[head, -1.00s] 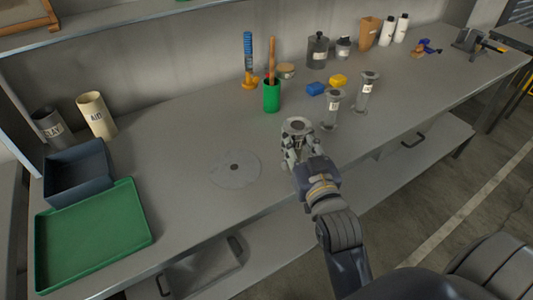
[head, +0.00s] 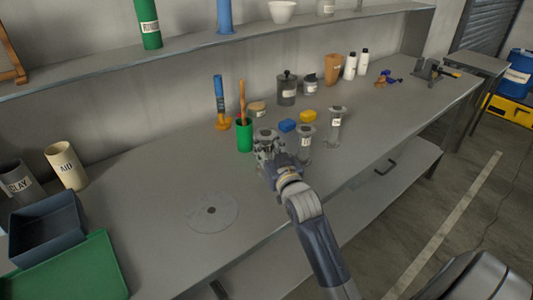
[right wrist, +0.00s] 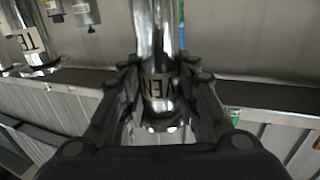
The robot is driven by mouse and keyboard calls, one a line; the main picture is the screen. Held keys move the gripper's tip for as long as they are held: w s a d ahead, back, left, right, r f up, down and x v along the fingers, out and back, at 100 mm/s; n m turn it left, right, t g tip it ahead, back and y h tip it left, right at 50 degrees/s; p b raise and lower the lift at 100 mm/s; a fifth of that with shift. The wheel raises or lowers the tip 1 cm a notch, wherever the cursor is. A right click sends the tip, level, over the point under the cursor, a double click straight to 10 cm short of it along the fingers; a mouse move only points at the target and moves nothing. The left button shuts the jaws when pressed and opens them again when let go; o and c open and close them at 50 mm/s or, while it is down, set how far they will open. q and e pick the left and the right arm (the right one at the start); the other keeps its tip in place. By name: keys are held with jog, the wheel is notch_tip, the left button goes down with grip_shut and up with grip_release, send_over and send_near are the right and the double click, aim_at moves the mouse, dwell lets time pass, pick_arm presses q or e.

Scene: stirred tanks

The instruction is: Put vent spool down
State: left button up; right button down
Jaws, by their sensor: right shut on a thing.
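The vent spool (head: 265,134) is a shiny metal cylinder with a wider top rim. My right gripper (head: 267,143) is shut on it, just in front of the green cup (head: 244,136) on the bench. In the right wrist view the gripper fingers (right wrist: 165,78) close around the spool (right wrist: 158,40), and part of its label reads "VEN". The gripper hides its lower part in the head view, so I cannot tell whether it touches the bench. Two similar spools (head: 305,145) (head: 335,124) stand to its right. My left gripper is not in view.
A flat grey disc (head: 213,212) lies on the bench at front left, with clear surface around it. Blue (head: 287,125) and yellow (head: 308,116) blocks lie behind the spools. A blue bin (head: 45,228) and green tray (head: 75,275) are at far left. A shelf (head: 200,52) runs above.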

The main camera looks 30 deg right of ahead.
aim_at(269, 158)
jog(key=shift+w+d+f, duration=0.1)
jog(key=shift+w+d, duration=0.05)
jog(key=shift+w, duration=0.05)
notch_tip(269, 158, down, 3)
jog(key=shift+f, duration=0.15)
jog(key=shift+s+f, duration=0.1)
jog(key=shift+f, duration=0.1)
jog(key=c, duration=1.2)
grip_release()
